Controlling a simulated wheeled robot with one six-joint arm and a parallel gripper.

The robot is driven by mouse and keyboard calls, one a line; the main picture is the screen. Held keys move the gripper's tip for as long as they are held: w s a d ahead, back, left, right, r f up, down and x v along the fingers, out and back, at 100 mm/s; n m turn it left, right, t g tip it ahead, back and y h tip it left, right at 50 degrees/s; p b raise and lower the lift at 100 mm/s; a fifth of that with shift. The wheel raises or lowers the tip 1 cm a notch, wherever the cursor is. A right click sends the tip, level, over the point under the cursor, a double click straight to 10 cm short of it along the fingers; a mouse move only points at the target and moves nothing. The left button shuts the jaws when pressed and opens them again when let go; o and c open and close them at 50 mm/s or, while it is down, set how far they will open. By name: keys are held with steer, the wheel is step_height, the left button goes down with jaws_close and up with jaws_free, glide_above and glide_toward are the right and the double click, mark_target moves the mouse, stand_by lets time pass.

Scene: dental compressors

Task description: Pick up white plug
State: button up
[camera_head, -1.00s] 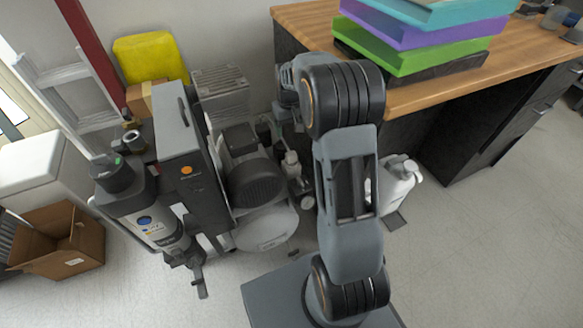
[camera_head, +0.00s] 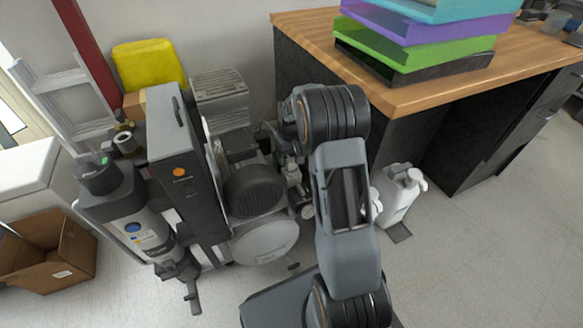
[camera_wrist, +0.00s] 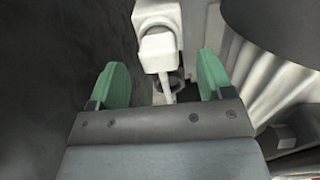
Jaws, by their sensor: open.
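In the wrist view a white plug (camera_wrist: 156,49) with a pale cord hanging from it sits in front of a white box-like socket (camera_wrist: 158,14). My gripper (camera_wrist: 164,66) is open, with one green finger on each side of the plug. The fingers appear apart from the plug, and nothing is held. Whether the plug lies fully at finger depth I cannot tell. In the head view my arm hides the gripper and the plug.
A compressor (camera_head: 255,190) with a tank stands left of my arm. A wooden-topped desk (camera_head: 420,95) with stacked trays is at right. A white jug (camera_head: 400,193) stands on the floor below it. A cardboard box (camera_head: 48,252) lies at lower left. Floor at right is clear.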

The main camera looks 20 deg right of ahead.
mark_target(292, 161)
step_height(292, 161, down, 4)
steer(key=shift+d+r+b, duration=0.1)
steer(key=shift+r+b, duration=0.05)
steer(key=shift+b, duration=0.55)
steer(key=shift+c, duration=0.2)
steer(key=c, duration=1)
steer(key=shift+r, duration=0.15)
